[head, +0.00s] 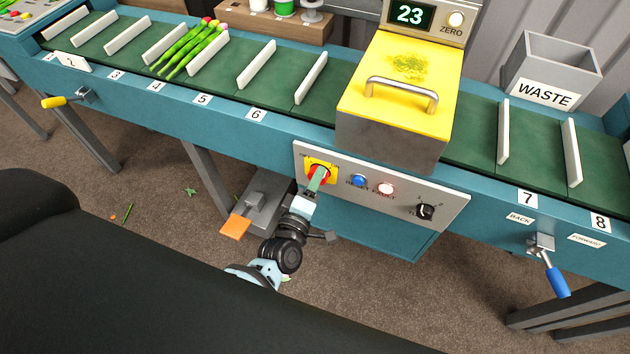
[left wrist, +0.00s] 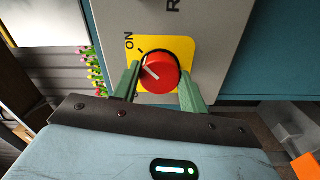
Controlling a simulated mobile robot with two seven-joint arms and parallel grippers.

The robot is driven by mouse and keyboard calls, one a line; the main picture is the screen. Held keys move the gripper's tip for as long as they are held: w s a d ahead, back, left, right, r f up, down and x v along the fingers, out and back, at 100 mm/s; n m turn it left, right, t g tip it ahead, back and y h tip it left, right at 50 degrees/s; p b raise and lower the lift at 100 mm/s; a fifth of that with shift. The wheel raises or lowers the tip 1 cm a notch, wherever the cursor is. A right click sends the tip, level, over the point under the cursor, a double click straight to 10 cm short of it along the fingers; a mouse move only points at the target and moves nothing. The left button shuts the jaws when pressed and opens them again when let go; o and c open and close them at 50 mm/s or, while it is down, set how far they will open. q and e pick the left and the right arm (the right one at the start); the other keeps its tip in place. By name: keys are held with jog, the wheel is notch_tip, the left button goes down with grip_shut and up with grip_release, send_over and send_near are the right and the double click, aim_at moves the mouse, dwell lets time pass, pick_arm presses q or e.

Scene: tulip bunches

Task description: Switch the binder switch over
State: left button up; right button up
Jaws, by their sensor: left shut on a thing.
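A red rotary switch (head: 318,173) on a yellow plate (left wrist: 181,47) sits at the left end of the grey control panel (head: 452,204). In the left wrist view the red knob (left wrist: 160,72) has a white pointer line toward its upper left, and "ON" is printed at the plate's upper left corner. My left gripper (head: 316,183) is at the knob, its green fingers on either side of it and shut on it. The fingers and wrist hide part of the switch in the head view. My right gripper is not in view.
The panel also carries a blue button (head: 359,180), a pale red-lit button (head: 386,188) and a black selector (head: 425,211). A yellow-hooded box (head: 400,80) stands above it. Tulips (head: 190,48) lie on the green conveyor (head: 232,62). An orange pedal (head: 235,226) is left of my wrist.

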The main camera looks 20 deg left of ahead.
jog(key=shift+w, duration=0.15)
pick_arm(q)
jog(key=o, duration=1)
jog(key=s, duration=0.7)
jog(key=shift+s+a, duration=0.15)
jog(key=shift+s, duration=0.25)
jog(key=s+a+m+g+p, duration=0.2)
jog(key=s+m+g+p, duration=0.2)
jog(key=s+m, duration=0.4)
jog(key=s+a+m+g+h+p, duration=0.1)
jog(key=s+m+g+p, duration=0.4)
jog(key=s, duration=1.5)
jog(key=a+m+p, duration=0.1)
jog(key=m, duration=0.3)
jog(key=shift+a+r, duration=0.2)
jog(key=shift+r, duration=0.1)
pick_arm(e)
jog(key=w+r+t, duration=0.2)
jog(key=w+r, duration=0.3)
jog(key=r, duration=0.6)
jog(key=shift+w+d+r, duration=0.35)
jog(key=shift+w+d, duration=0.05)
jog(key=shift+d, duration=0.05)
